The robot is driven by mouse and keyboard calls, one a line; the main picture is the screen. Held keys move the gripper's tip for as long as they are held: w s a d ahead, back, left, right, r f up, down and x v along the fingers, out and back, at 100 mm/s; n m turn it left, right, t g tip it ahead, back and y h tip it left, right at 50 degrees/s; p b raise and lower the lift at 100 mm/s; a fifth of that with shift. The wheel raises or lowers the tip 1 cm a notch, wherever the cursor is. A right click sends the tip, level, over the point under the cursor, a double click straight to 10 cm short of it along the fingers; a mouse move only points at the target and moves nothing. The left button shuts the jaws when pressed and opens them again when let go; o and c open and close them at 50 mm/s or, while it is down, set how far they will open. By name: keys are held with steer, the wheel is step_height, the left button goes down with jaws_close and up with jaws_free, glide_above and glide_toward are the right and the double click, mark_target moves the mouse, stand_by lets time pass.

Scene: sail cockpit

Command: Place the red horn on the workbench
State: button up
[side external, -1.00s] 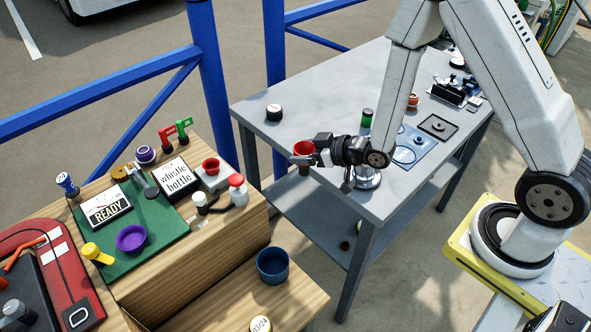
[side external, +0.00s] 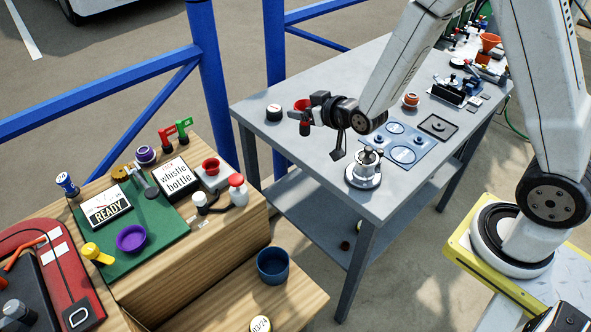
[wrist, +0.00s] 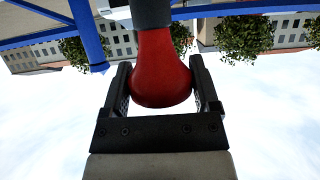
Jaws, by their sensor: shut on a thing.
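The red horn (wrist: 160,70) is between the two fingers of my gripper (wrist: 162,85) in the wrist view, with its dark end (wrist: 151,14) beyond them. My gripper is shut on its red part. In the side external view, my gripper (side external: 306,117) holds the horn (side external: 301,105) near the left part of the grey workbench (side external: 325,75). I cannot tell the exact height of the horn above the bench top.
Blue rails (side external: 208,75) stand left of the bench. The bench's back left surface is clear.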

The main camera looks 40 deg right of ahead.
steer(key=s+a+f+n+y, duration=0.1)
steer(key=s+a+f+y, duration=0.1)
steer(key=s+a+f, duration=0.45)
steer(key=s+a+f+n+y, duration=0.1)
steer(key=s+a+f+n, duration=0.2)
steer(key=a, duration=0.6)
steer(key=s+a+f+n+g+y, duration=0.1)
steer(key=s+a+f+y, duration=0.1)
steer(key=s, duration=0.7)
steer(key=s+a+f+n+g+y, duration=0.1)
steer(key=s+f, duration=0.4)
steer(key=s, duration=0.5)
steer(key=shift+a+f+n+g+y, duration=0.15)
steer(key=shift+a+n+g+y, duration=0.15)
steer(key=shift+a+n+y, duration=0.55)
steer(key=shift+w+d+m, duration=0.1)
steer(key=shift+d+m, duration=0.05)
steer(key=shift+m, duration=0.1)
steer(key=s+d+f+x, duration=0.1)
steer(key=f+x, duration=0.2)
steer(key=x, duration=1.3)
